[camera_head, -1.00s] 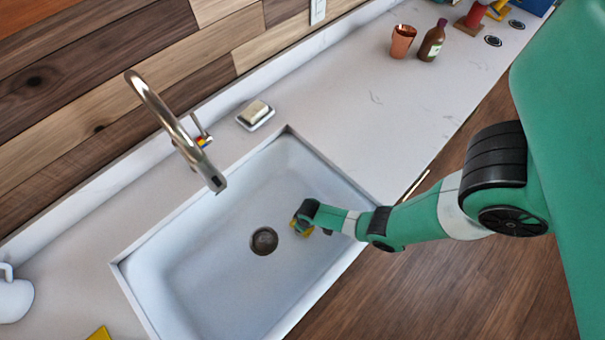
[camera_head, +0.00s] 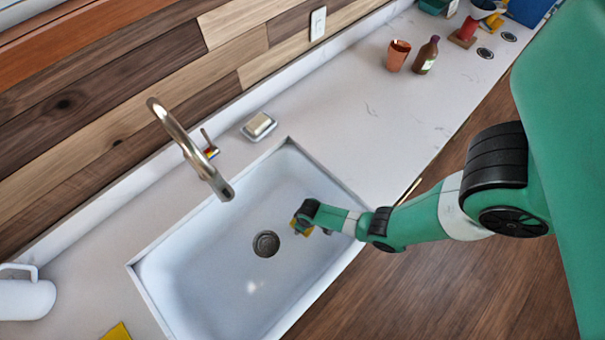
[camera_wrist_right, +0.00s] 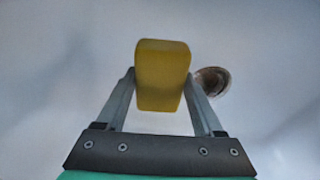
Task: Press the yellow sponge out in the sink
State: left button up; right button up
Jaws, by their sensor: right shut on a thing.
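The white sink (camera_head: 190,262) is set into the counter, with a round drain (camera_head: 266,244) in its floor. My right gripper (camera_head: 298,226) is inside the sink, to the right of the drain. It is shut on the yellow sponge (camera_head: 296,229), which is mostly hidden behind the gripper in the head view. In the right wrist view the sponge (camera_wrist_right: 162,72) sits between the two fingers, with the drain (camera_wrist_right: 212,82) just to its right. I cannot tell whether the sponge touches the sink floor. My left gripper is not in view.
A metal faucet (camera_head: 190,150) arches over the sink's back left. A soap dish (camera_head: 259,127) sits behind the sink. A copper cup (camera_head: 397,56) and a brown bottle (camera_head: 426,55) stand farther along the counter. A white jug (camera_head: 25,298) and a yellow item (camera_head: 117,332) are at left.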

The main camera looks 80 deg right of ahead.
dwell(0.3)
notch_tip(320, 180, down, 9)
jog(key=b, duration=0.8)
jog(key=shift+r, duration=0.15)
jog(key=shift+f+b, duration=0.65)
jog(key=shift+b, duration=0.1)
dwell(0.5)
jog(key=shift+s+f, duration=0.2)
dwell(1.8)
jog(key=r+p, duration=1)
jog(key=shift+w+r, duration=0.2)
jog(key=shift+r, duration=0.1)
jog(key=shift+f, duration=0.1)
dwell(0.4)
notch_tip(320, 180, down, 9)
jog(key=b, duration=0.8)
jog(key=shift+b, duration=0.3)
